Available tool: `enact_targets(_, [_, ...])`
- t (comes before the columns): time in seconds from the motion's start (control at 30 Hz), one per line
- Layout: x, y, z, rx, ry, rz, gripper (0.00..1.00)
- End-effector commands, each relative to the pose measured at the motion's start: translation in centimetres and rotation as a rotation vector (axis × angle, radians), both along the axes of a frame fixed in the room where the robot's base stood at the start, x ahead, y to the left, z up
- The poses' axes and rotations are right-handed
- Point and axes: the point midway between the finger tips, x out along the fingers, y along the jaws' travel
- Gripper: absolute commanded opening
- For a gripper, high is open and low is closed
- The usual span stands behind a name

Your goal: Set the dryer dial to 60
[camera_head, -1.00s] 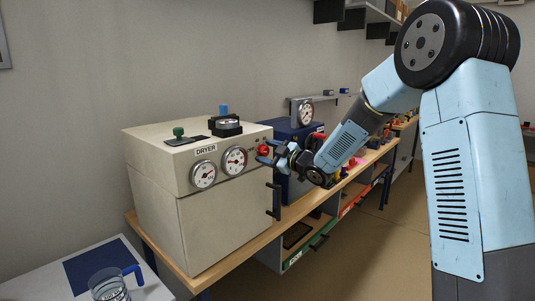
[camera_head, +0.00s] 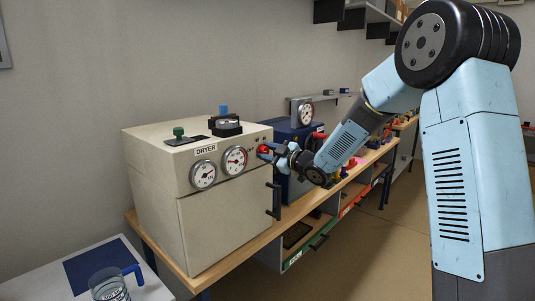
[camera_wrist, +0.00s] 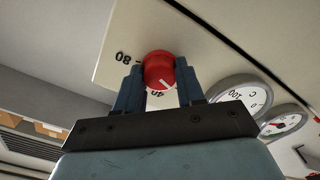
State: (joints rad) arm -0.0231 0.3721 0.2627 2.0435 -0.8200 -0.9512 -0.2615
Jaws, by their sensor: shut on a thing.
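The dryer (camera_head: 160,180) is a cream box labelled DRYER on the bench at the left. Its red dial (camera_head: 263,149) is at the right end of its front panel, and it also shows in the wrist view (camera_wrist: 158,70). My gripper (camera_head: 272,152) is shut on the dial, one blue finger on each side. In the wrist view the dial's white mark points down and right, near a partly hidden number that reads like 40. The number 80 shows to the left of the dial. Other scale numbers are hidden by the dial and fingers.
Two round gauges (camera_head: 235,160) sit on the dryer front left of the dial. A black door handle (camera_head: 274,200) stands below it. A blue machine (camera_head: 292,135) is close behind my gripper. A glass jug (camera_head: 108,284) stands at the lower left.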

Motion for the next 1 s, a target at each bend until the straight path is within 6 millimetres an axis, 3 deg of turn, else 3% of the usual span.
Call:
enact_targets(0.37, [0.04,-0.06,-0.01,0.131,0.170,-0.001,0.08])
enact_targets(1.0, [0.22,-0.22,0.11,0.505,0.647,-0.002,0.08])
